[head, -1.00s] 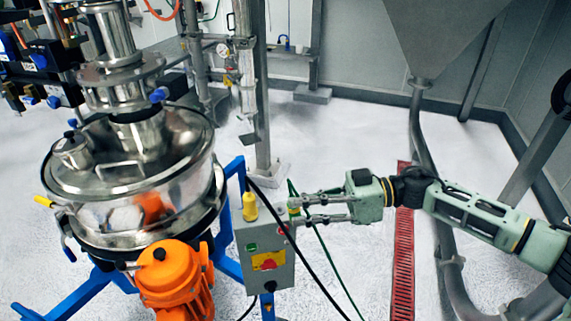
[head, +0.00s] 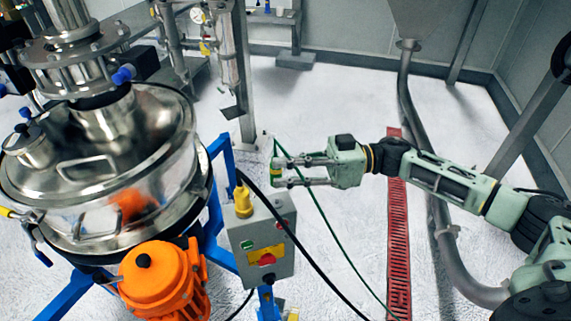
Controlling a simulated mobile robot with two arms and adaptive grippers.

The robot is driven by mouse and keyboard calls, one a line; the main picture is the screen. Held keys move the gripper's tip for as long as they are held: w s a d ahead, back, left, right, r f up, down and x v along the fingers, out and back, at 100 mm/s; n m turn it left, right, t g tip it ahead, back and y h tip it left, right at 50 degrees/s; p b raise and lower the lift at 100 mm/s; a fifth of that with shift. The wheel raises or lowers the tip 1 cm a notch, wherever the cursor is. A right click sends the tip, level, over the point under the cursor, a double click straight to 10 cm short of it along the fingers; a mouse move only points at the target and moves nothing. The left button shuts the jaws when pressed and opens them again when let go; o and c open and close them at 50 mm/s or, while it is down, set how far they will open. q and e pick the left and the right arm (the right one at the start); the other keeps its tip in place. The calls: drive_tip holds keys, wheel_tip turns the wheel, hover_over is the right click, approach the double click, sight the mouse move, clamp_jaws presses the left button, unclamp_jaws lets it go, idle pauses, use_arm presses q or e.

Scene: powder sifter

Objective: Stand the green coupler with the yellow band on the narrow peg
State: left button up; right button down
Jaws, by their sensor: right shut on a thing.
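My right gripper (head: 279,172) comes in from the right and is shut on the small green coupler with the yellow band (head: 276,171). The coupler looks upright between the fingertips, apart from and above the back of the grey control box (head: 262,238) in the picture. A yellow stepped piece (head: 243,203) stands on the left part of the box top. I cannot make out the narrow peg for certain. My left gripper is not in view.
The steel sifter vessel (head: 100,170) on a blue frame (head: 222,185) fills the left, with an orange motor (head: 160,280) in front. A black cable and a green cable run past the box. A red floor grate (head: 398,240) lies under my right arm.

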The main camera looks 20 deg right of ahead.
wheel_tip(320, 180, down, 4)
drive_tip(key=b, duration=0.4)
drive_tip(key=shift+f, duration=0.2)
drive_tip(key=shift+w+f, duration=0.15)
drive_tip(key=shift+f, duration=0.2)
drive_tip(key=shift+p, duration=0.9)
idle(0.4)
drive_tip(key=shift+f+b, duration=0.5)
drive_tip(key=shift+f, duration=0.3)
idle(0.4)
drive_tip(key=c, duration=1.5)
unclamp_jaws()
drive_tip(key=shift+c, duration=0.2)
